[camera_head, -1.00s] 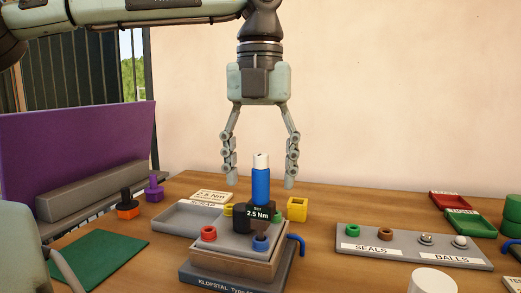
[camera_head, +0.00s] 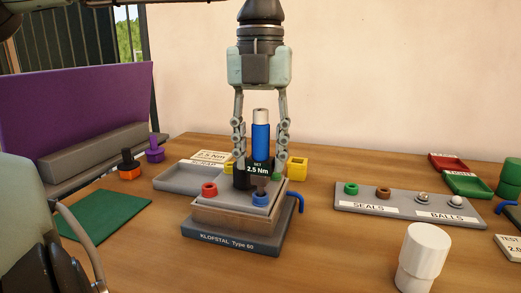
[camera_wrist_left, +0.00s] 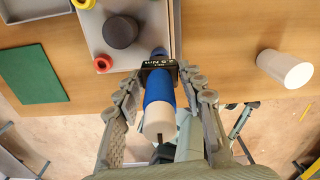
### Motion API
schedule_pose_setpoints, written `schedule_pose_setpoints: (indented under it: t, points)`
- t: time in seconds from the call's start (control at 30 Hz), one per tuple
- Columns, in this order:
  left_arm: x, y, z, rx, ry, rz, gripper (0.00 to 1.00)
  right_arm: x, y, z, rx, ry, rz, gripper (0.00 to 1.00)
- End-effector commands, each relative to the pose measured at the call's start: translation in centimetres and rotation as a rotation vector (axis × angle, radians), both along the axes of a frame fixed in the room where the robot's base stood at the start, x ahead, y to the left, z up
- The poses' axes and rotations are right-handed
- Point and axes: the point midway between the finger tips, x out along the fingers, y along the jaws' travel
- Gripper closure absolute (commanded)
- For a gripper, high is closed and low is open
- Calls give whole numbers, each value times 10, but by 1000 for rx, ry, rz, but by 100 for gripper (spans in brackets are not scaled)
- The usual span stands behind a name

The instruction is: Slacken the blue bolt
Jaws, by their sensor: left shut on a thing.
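The blue bolt (camera_head: 260,198) is a blue ring-shaped head at the front right corner of the fixture marked KLOFSTAL Type 60 (camera_head: 240,243). A blue torque tool (camera_head: 261,138) with a white top and a black 2.5 Nm label stands upright above it, its lower end over the blue bolt; exact seating is unclear. My left gripper (camera_head: 260,155) points down and is shut on the tool, a finger on each side. My right gripper is not in view.
The fixture also carries a red ring (camera_head: 209,189), a green one (camera_head: 277,177) and a dark round part (camera_head: 241,175). A blue bent handle (camera_head: 299,198) sticks out at its right. A white cup (camera_head: 424,257) and the seals-and-balls tray (camera_head: 410,205) stand to the right.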

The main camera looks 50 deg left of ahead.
Motion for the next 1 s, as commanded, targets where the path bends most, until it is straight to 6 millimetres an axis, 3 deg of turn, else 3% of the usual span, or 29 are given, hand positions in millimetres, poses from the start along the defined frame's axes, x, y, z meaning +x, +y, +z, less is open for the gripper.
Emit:
schedule_pose_setpoints:
  t: [0.17,1.0]
  points:
    - [0,0,0,1,-2,2,100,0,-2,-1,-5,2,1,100]
    - [1,0,-1,3,-2,260,100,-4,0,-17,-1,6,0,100]
